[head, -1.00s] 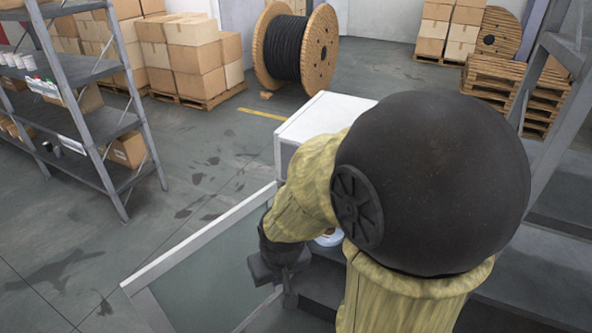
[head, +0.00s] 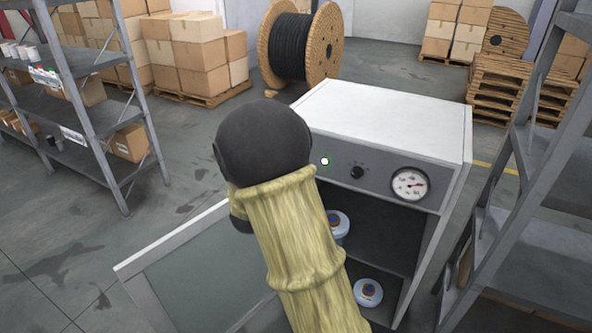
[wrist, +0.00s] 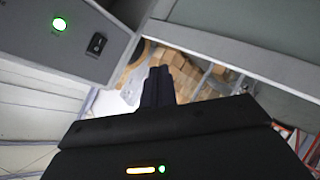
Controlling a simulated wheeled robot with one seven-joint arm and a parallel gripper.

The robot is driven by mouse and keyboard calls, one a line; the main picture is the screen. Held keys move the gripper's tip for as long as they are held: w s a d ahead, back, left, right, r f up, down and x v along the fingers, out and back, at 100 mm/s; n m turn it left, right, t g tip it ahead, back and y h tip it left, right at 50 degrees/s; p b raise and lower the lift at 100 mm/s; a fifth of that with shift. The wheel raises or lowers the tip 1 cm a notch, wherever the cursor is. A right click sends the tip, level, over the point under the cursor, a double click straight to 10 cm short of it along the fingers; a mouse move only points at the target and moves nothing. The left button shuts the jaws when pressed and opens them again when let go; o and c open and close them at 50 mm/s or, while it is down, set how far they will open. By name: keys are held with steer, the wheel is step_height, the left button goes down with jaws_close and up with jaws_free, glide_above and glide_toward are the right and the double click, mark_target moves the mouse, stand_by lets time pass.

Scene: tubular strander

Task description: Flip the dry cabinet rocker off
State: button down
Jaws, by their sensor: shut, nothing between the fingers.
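The white dry cabinet (head: 390,112) stands in the middle of the head view, its door (head: 205,265) swung open to the left. Its grey front panel carries a lit green lamp (head: 324,161), which also shows in the wrist view (wrist: 59,24). The dark rocker (wrist: 96,43) sits on the panel beside the lamp in the wrist view; which way it is tipped I cannot tell. My arm hides the rocker in the head view. My gripper (wrist: 158,75) is shut and empty, to the right of and below the rocker in the wrist view, apparently apart from it.
The panel also has a black knob (head: 357,172) and a round gauge (head: 410,184). Blue-white containers (head: 368,292) stand inside the cabinet. Metal shelving (head: 88,125) stands left; another grey rack (head: 520,170) is close on the right. Floor between the left shelving and door is open.

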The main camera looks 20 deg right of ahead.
steer(key=w+d+f+n+h+b, duration=0.2)
steer(key=w+d+n+h+b, duration=0.1)
steer(key=h, duration=0.7)
steer(key=shift+d+t+b, duration=0.4)
steer(key=shift+d+b, duration=0.2)
steer(key=shift+d, duration=0.4)
steer(key=shift+w+f, duration=0.1)
steer(key=p+x, duration=0.1)
steer(key=x, duration=1.3)
steer(key=shift+r+p, duration=0.2)
steer(key=shift+p, duration=0.15)
steer(key=shift+r+p, duration=0.2)
steer(key=shift+p, duration=0.2)
